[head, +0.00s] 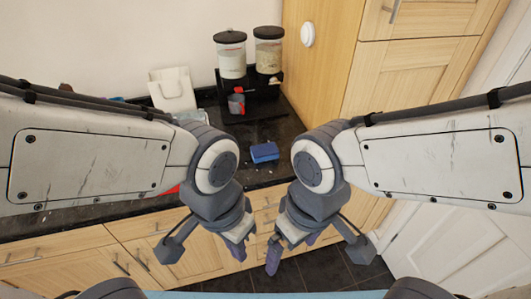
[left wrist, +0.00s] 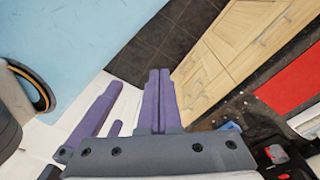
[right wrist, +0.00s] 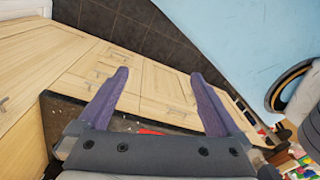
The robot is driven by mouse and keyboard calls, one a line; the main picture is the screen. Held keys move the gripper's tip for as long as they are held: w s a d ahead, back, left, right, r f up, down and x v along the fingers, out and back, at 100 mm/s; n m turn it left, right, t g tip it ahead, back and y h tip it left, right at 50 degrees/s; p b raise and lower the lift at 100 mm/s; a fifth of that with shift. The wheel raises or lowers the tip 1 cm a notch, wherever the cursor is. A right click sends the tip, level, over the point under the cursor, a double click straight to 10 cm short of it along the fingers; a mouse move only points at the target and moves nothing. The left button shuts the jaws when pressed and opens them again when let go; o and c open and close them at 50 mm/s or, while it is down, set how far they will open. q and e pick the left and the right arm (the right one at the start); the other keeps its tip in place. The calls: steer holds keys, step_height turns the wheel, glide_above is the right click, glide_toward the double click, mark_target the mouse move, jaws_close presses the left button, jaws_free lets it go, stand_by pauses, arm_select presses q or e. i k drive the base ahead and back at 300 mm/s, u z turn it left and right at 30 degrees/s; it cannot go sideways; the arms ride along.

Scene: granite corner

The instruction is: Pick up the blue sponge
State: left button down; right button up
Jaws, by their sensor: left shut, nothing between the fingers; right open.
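The blue sponge (head: 264,152) lies on the dark granite counter (head: 262,175), near its front edge, between my two arms in the head view. A small blue patch in the left wrist view (left wrist: 228,127) looks like the sponge, mostly hidden. My left gripper (head: 238,252) hangs in front of the counter, apart from the sponge; its fingers are together and empty in the left wrist view (left wrist: 158,75). My right gripper (head: 292,248) is also in front of the counter and apart from the sponge. Its fingers are spread and empty in the right wrist view (right wrist: 160,75).
Two jars (head: 231,60) with black lids stand on a black stand behind the sponge, with a grey cup (head: 236,104) in front. A white holder (head: 172,90) is to their left. A tall wooden cabinet (head: 320,75) bounds the counter's right. Drawers (head: 170,255) lie below.

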mark_target(260, 154)
steer(key=z, duration=0.05)
steer(key=k, duration=0.55)
steer(key=u, duration=0.4)
steer(key=i, duration=1.45)
steer(key=z, duration=0.2)
